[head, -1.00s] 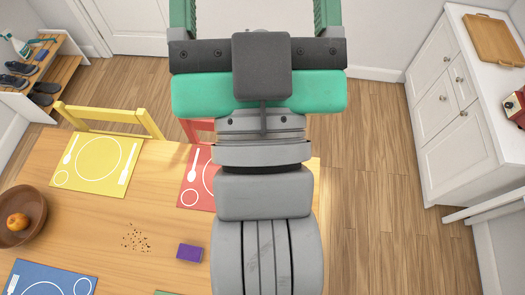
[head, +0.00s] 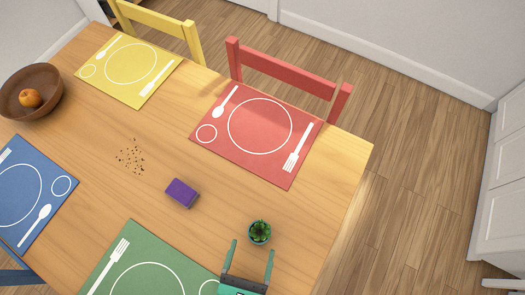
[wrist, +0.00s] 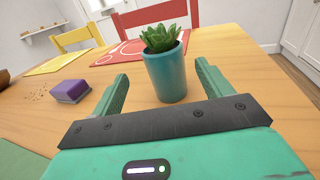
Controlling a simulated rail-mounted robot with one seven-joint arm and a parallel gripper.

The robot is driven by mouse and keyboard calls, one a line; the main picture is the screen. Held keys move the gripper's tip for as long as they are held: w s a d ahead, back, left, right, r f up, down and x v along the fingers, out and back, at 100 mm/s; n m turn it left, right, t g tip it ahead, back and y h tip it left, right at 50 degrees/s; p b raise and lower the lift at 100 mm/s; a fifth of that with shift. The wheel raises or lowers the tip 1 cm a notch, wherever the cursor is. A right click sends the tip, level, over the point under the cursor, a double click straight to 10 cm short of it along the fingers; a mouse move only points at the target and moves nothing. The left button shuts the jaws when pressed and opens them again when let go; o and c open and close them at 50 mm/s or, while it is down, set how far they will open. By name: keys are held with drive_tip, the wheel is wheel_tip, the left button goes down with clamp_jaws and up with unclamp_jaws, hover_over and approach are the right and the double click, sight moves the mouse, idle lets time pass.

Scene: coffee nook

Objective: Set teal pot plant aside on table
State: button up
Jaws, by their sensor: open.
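The teal pot plant (head: 260,232) stands upright on the wooden table (head: 330,185), near its right side, between the red and green placemats. In the wrist view the teal pot (wrist: 167,75) holds a green succulent and stands just ahead of my fingers. My gripper (head: 253,245) is open, its two green fingers pointing at the pot from the near side. In the wrist view my gripper (wrist: 162,82) has one finger to the left and one to the right of the pot, with gaps on both sides and nothing held.
A purple sponge (head: 182,193) and dark crumbs (head: 131,157) lie left of the pot. Red (head: 230,150), yellow (head: 112,70), blue (head: 45,185) and green (head: 120,262) placemats surround them. A wooden bowl (head: 50,80) holds fruit. Bare table lies right of the pot.

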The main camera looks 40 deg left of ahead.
sight(261, 224)
drive_tip(key=x, duration=0.2)
drive_tip(key=shift+w+a, duration=0.1)
drive_tip(key=shift+w, duration=0.15)
drive_tip(key=x, duration=0.1)
drive_tip(key=b+x, duration=0.1)
drive_tip(key=x, duration=0.2)
drive_tip(key=shift+w+d, duration=0.3)
drive_tip(key=shift+w+a, duration=0.2)
drive_tip(key=shift+w, duration=0.2)
drive_tip(key=shift+c, duration=0.5)
drive_tip(key=c, duration=1.3)
drive_tip(key=shift+o, duration=0.2)
drive_tip(key=shift+r+p, duration=1.05)
drive_tip(key=shift+r, duration=1.05)
drive_tip(key=s+a+p+v, duration=0.1)
drive_tip(key=a+v, duration=0.1)
drive_tip(key=v, duration=1.4)
drive_tip(key=shift+r, duration=0.45)
